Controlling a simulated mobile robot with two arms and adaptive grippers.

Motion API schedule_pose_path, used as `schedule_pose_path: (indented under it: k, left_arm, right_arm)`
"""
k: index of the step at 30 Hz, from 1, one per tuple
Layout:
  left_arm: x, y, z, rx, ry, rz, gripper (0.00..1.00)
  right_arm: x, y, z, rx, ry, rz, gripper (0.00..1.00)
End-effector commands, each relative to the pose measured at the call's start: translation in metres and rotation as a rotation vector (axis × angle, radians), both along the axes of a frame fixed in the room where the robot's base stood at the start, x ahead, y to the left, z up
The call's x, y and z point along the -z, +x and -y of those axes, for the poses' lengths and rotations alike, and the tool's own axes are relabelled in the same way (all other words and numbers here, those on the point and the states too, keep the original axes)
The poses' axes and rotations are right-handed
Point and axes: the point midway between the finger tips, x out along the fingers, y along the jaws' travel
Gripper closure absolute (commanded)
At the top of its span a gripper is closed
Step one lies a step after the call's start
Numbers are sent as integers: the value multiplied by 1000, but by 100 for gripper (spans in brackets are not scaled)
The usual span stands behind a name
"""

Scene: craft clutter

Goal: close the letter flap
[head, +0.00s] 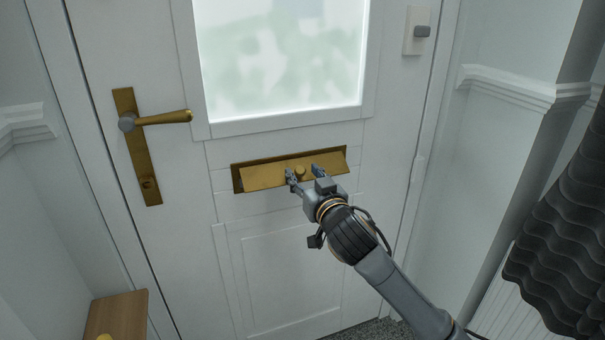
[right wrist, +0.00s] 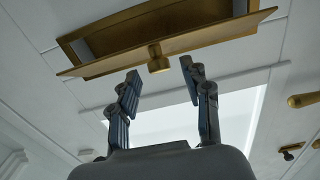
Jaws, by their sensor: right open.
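The brass letter flap (head: 265,176) is on the white door below the window, with a small round knob (head: 300,170) at its middle. The flap stands tilted out from its brass frame (head: 237,181). In the right wrist view the flap (right wrist: 215,36) and knob (right wrist: 159,60) show close up, with an open gap between flap and frame (right wrist: 75,47). My right gripper (head: 304,174) is open and empty in front of the flap. In the right wrist view its fingertips (right wrist: 160,75) are spread to either side of the knob, apart from it. My left gripper is out of view.
A brass door handle (head: 165,117) on a long plate is to the left. A wooden piece of furniture (head: 117,314) stands at the lower left. A dark wavy hanging (head: 560,235) is at the right. The door panel below the flap is clear.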

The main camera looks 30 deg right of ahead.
Motion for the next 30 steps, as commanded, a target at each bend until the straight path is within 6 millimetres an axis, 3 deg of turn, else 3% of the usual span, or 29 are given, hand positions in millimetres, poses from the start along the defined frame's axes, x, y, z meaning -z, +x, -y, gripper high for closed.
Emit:
schedule_pose_path:
  k: [5,14,21,30]
  left_arm:
    - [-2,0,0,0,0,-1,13]
    - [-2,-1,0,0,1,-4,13]
    - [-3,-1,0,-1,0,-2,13]
    - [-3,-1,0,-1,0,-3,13]
  right_arm:
    - [0,13,3,-1,0,0,52]
    - [0,15,3,-1,0,0,52]
    - [0,14,3,0,0,0,100]
    - [2,14,3,0,0,6,100]
